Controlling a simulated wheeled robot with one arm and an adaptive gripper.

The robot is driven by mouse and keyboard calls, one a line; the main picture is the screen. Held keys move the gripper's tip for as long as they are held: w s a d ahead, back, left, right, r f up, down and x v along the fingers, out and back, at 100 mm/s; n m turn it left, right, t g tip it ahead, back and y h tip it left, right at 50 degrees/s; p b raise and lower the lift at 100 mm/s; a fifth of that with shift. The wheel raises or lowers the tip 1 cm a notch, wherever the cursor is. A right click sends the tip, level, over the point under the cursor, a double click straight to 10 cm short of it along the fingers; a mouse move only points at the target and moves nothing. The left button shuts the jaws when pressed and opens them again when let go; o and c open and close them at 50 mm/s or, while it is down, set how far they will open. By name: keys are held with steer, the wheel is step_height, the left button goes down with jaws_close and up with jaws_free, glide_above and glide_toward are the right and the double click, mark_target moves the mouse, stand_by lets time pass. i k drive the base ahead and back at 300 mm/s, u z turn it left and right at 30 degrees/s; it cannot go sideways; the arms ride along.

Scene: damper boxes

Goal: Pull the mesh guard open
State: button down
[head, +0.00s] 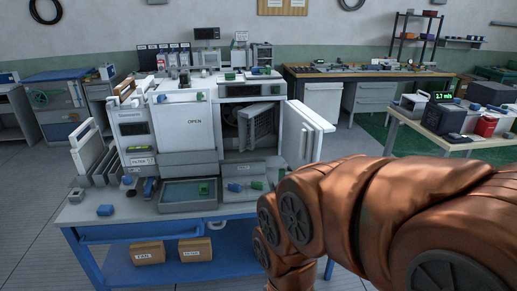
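The mesh guard (261,126) looks like a grey ribbed panel inside the open right-hand compartment of the white machine (136,128) on the blue workbench. It appears to stand at an angle to the opening, with a dark hollow to its left. How far open it is I cannot tell at this size. The white compartment door (304,136) is swung open to the right of it. My copper-sleeved arm reaches in from the right, in front of and below the door. My gripper is not visible in the head view.
Small blue and green blocks lie on the bench and on the machine. A shallow tray (168,206) sits at the bench front. Two cardboard boxes stand on the lower shelf. A table (470,143) with a dark display box is at right. Grey floor at left is clear.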

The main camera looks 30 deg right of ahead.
mark_target(250, 112)
steer(key=z, duration=0.95)
steer(key=k, duration=0.1)
steer(key=u, duration=1.8)
steer(key=i, duration=0.75)
steer(key=z, duration=0.3)
steer(key=i, duration=0.7)
steer(key=z, duration=0.5)
